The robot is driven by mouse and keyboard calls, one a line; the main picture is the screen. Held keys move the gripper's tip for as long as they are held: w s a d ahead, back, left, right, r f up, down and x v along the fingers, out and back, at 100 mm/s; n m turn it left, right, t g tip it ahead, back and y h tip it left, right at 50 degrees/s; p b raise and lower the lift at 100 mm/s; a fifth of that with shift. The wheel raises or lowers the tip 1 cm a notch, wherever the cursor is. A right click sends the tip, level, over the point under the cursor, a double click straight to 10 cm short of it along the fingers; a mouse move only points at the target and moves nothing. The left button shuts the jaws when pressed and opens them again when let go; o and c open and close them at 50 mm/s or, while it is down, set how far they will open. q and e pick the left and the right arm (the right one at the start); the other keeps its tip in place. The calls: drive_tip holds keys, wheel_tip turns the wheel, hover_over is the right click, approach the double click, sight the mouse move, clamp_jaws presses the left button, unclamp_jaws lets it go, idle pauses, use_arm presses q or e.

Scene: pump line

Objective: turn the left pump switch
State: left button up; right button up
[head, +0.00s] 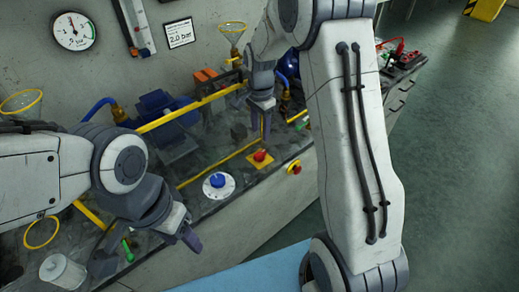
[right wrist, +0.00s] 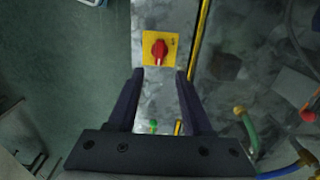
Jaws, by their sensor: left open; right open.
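A red rotary switch (head: 260,155) on a square yellow plate sits on the bench top near its front edge. The right wrist view shows a red switch handle (right wrist: 159,51) on a yellow plate just beyond my fingertips. No label tells which switch is the left pump's. My right gripper (head: 266,138) points down, open and empty, just above and behind the switch, apart from it. It also shows in the right wrist view (right wrist: 158,78). My left gripper (head: 192,241) is open and empty over the bench's front edge at lower left.
A blue knob (head: 217,180) on a white dial lies left of the switch. A red button (head: 294,168) with a yellow surround is on the bench front. A blue pump (head: 160,115), pipes and a yellow funnel (head: 232,30) stand behind. My right arm hides part of the bench.

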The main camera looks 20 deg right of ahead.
sight(260, 153)
wheel_tip(260, 153, down, 9)
drive_tip(key=shift+a+f+p, duration=0.1)
drive_tip(key=shift+f+p, duration=0.1)
drive_tip(key=shift+p, duration=0.1)
clamp_jaws()
